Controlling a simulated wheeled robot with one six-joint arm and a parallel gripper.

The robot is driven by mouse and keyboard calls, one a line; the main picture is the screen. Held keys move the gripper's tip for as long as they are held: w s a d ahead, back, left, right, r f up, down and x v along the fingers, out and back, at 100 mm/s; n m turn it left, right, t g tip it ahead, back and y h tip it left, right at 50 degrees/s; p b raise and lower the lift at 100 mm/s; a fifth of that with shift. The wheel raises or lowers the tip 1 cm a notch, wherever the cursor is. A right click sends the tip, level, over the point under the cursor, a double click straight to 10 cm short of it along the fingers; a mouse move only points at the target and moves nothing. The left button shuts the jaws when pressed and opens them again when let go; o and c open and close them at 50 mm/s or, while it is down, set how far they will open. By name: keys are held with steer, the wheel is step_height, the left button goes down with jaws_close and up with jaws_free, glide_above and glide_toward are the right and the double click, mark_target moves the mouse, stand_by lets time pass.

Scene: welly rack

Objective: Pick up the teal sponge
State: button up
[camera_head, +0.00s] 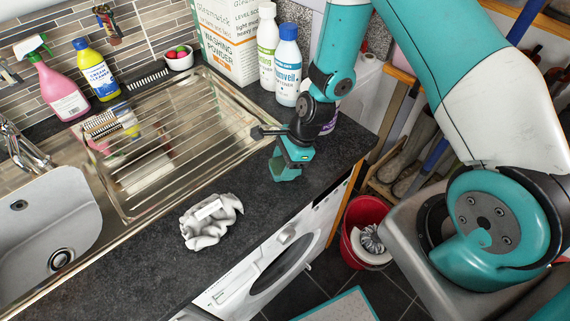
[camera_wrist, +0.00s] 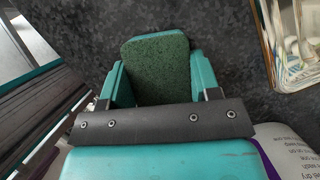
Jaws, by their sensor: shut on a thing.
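My gripper (camera_head: 289,162) is over the dark worktop near the right end of the metal drainer. It is shut on the teal sponge. In the wrist view, the sponge's dark green, rough face (camera_wrist: 157,70) shows between the two teal fingers (camera_wrist: 160,84). The sponge's near part is hidden behind the gripper's dark bar. In the head view, the sponge (camera_head: 286,175) is a small teal shape at the fingertips, hard to tell from the fingers. I cannot tell whether it touches the worktop.
A crumpled grey-white cloth (camera_head: 211,222) lies on the worktop, front left. Bottles (camera_head: 287,66) and a washing powder box (camera_head: 226,40) stand behind my gripper. A sink (camera_head: 48,240) is at left. A red bucket (camera_head: 364,231) is on the floor, below right.

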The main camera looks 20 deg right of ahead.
step_height(320, 180, up, 20)
steer(key=b, duration=0.2)
steer(key=shift+b, duration=0.4)
steer(key=shift+f, duration=0.1)
steer(key=shift+o, duration=0.6)
